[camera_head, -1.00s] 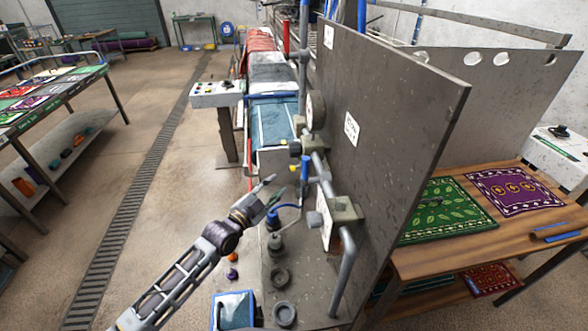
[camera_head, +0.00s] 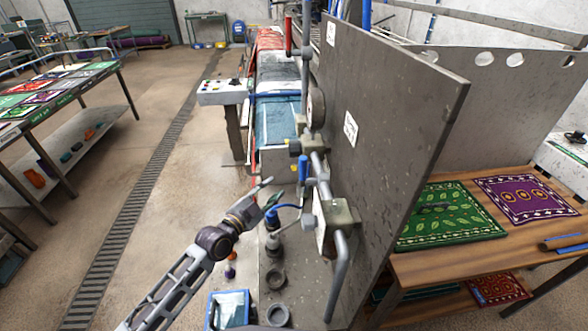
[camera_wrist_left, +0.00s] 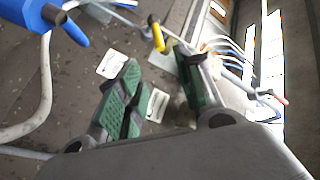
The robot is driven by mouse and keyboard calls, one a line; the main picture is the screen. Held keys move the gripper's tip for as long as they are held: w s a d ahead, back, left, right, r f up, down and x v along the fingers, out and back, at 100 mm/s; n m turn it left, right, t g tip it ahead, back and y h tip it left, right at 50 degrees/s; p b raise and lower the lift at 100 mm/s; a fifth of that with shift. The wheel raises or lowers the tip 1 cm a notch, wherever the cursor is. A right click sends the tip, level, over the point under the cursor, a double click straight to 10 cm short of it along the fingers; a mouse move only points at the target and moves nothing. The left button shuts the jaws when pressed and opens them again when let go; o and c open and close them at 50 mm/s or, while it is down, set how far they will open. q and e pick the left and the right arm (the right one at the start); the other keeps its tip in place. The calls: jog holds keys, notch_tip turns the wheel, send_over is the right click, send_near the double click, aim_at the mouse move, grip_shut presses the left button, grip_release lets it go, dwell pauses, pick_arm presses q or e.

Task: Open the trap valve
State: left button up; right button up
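A grey pipe run with valves stands on the left face of a dark upright panel. A blue lever handle (camera_head: 303,168) sits on the pipe; I cannot read which fitting is the trap valve. A blue fitting with a hose (camera_head: 272,216) is lower down. My left gripper (camera_head: 271,191) is open and empty, left of the pipe and apart from the blue lever. In the left wrist view its green-padded fingers (camera_wrist_left: 160,92) are spread, with a yellow handle (camera_wrist_left: 156,33) beyond them and a blue part (camera_wrist_left: 25,14) at upper left. My right gripper is out of view.
The dark panel (camera_head: 395,140) blocks the right side. A wooden table (camera_head: 430,264) with rugs stands behind it. A control box (camera_head: 222,91) stands at the back left. Dark rings (camera_head: 276,279) and a blue-rimmed tray (camera_head: 229,296) are below. Floor on the left is open.

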aim_at(293, 167)
pick_arm(q)
jog(key=shift+p+x, duration=0.35)
jog(key=shift+x, duration=5.95)
jog(key=shift+w+d, duration=0.1)
jog(key=shift+w, duration=0.25)
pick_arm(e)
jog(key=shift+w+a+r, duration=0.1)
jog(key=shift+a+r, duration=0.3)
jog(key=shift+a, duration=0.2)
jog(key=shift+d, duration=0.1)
